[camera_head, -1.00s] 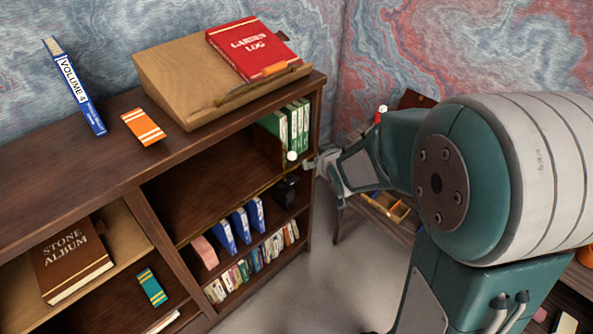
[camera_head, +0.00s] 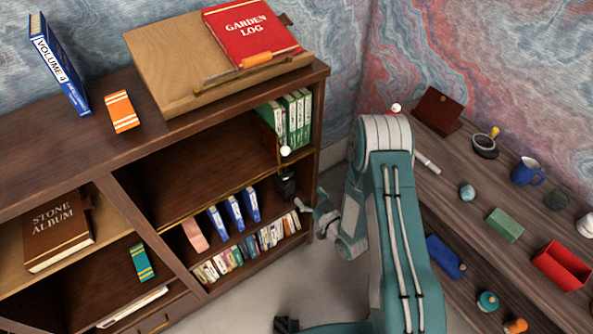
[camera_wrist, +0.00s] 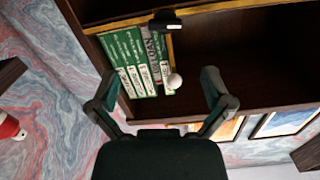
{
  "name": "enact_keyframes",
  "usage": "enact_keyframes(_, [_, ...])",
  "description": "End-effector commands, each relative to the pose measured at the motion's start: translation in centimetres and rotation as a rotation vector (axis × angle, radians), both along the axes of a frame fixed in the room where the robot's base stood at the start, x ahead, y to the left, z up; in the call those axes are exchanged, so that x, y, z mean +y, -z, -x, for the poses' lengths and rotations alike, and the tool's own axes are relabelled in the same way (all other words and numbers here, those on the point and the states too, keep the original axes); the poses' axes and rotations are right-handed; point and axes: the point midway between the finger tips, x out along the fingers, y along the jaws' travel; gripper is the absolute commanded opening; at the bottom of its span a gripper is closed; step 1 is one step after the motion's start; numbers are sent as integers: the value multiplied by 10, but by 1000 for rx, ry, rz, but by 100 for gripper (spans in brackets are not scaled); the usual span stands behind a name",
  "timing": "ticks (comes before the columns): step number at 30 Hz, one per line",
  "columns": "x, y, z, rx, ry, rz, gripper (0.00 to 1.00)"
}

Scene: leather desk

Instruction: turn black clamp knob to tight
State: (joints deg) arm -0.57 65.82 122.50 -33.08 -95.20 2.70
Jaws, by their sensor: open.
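The black clamp knob (camera_head: 286,184) sits at the front of the bookcase's right bay, below a white ball (camera_head: 285,151). I cannot read its turn position. In the wrist view a black piece (camera_wrist: 165,22), apparently the clamp, shows at the top edge on a brass-coloured strip. The white ball shows there too (camera_wrist: 174,81), in front of green books. My gripper (camera_head: 312,209) is beside the bookcase's right end, lower than the knob and apart from it. In the wrist view its two fingers (camera_wrist: 160,82) are spread wide, with nothing held.
The bookcase (camera_head: 160,210) holds green books (camera_head: 293,118), blue binders and several small books. A slanted wooden stand (camera_head: 165,65) with a red book is on top. At right, a shelf unit (camera_head: 455,180) carries a mug, a red box and other items. Floor shows between the units.

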Motion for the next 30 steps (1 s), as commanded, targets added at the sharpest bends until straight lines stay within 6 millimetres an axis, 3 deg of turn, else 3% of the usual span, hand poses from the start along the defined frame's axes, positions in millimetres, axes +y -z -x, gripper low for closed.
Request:
enact_keyframes(3, [3, 8, 8, -11, -9, -31, 100])
enact_keyframes(7, [10, 8, 4, -17, -11, -32, 100])
enact_keyframes(21, [49, 7, -63, -17, -11, -39, 100])
enact_keyframes(30, [63, 8, -81, -15, -9, -35, 100])
